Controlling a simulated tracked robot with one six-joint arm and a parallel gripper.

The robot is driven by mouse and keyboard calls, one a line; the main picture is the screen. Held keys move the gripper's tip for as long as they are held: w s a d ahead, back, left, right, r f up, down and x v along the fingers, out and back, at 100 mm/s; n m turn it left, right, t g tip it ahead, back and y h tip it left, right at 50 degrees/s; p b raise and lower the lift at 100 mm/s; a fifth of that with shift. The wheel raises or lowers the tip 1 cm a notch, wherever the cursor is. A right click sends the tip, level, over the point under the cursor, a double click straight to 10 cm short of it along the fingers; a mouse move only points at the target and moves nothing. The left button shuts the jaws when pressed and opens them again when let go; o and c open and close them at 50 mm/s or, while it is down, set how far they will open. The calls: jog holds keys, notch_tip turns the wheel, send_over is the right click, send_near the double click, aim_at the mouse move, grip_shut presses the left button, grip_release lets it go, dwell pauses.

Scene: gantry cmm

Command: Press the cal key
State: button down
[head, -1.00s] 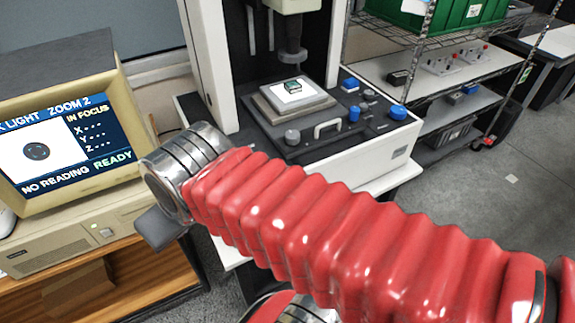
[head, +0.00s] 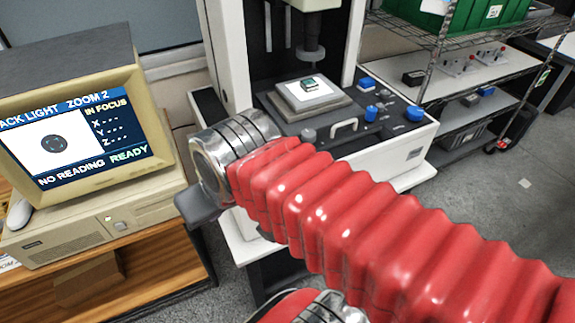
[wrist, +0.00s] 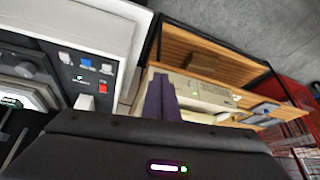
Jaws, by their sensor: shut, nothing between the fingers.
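The measuring machine's panel shows in the wrist view at the left, with a small row of keys: a white key (wrist: 65,57), a blue key (wrist: 87,64) and a red key (wrist: 103,88). Their lettering is too small to read, so I cannot tell which is the cal key. My gripper (wrist: 162,82) is shut and empty. In the wrist view its dark fingers lie to the right of the keys, apart from them in the picture. In the head view my red arm covers the machine's near left side, and the keys are not visible.
The machine (head: 385,148) carries a lit stage (head: 290,112) with a small part, a handle (head: 343,126) and blue knobs (head: 414,113). A monitor (head: 85,135) at the left reads "NO READING" and "READY". A wire shelf (head: 425,38) stands at the right, with open floor (head: 480,230) before it.

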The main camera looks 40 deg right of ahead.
jog(key=w+d+n+t+y, duration=0.1)
jog(key=w+d+n, duration=0.2)
jog(key=d+n, duration=0.6)
jog(key=w+d+f+n+t+y, duration=0.1)
jog(key=w+d+n, duration=0.1)
jog(key=d+n, duration=0.7)
jog(key=w+d+f+n+t+y, duration=0.1)
jog(key=w+d+n, duration=0.2)
jog(key=d+n, duration=0.6)
jog(key=n, duration=0.4)
jog(key=shift+w+d+n, duration=0.2)
jog(key=shift+w+n, duration=0.1)
jog(key=shift+w, duration=0.05)
jog(key=shift+f, duration=4.4)
